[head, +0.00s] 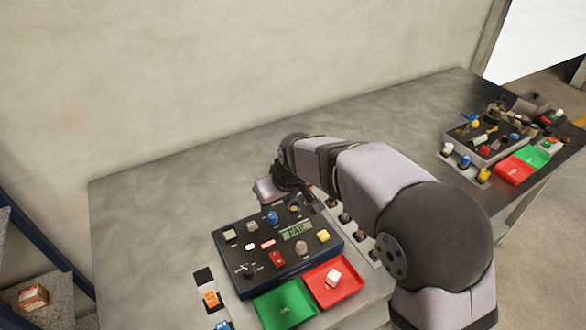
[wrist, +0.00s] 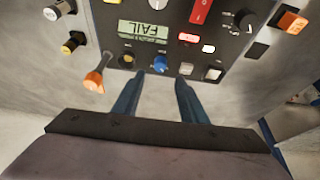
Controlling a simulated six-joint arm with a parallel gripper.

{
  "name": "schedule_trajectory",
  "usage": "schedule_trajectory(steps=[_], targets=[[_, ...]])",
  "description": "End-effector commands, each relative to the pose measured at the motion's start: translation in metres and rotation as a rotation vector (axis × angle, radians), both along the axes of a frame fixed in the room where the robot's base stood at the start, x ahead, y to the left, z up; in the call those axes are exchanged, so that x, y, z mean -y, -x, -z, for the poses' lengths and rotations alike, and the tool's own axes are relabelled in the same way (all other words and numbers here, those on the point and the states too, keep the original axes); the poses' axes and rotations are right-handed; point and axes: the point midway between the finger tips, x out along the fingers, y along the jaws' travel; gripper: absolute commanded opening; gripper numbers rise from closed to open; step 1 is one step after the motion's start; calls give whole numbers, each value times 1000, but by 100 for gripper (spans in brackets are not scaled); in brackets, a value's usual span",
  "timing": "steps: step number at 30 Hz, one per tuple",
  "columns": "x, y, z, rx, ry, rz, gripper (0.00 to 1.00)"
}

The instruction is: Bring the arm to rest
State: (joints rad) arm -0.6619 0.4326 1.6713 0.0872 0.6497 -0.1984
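My gripper (wrist: 160,77) is open in the wrist view, with its two dark blue fingers apart and nothing between them. The fingertips point at the edge of the near control panel (head: 240,262), close to a blue knob (wrist: 160,66); contact cannot be told. The panel's display (head: 298,231) reads FAIL and also shows upside down in the wrist view (wrist: 143,30). In the head view my arm reaches in from the lower right, and the gripper beyond the panel's back edge is partly hidden.
A second panel (head: 460,143) with similar trays stands at the far right. The grey bench (head: 150,215) is clear at left and toward the wall.

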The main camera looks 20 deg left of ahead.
Motion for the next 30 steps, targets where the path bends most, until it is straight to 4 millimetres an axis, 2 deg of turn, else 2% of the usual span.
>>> schedule_trajectory(steps=[5, 8, 11, 14, 18, 21, 25, 30], targets=[[13, 0, 1, -9, 6, 24, 39], [41, 0, 3, -27, 20, 74, 39], [86, 5, 7, -61, 42, 155, 39], [143, 20, 13, -107, 69, 265, 39], [222, 59, 24, -183, 103, 437, 39], [268, 95, 34, -240, 124, 552, 39], [308, 140, 44, -305, 141, 678, 39], [332, 179, 53, -356, 153, 771, 39]])
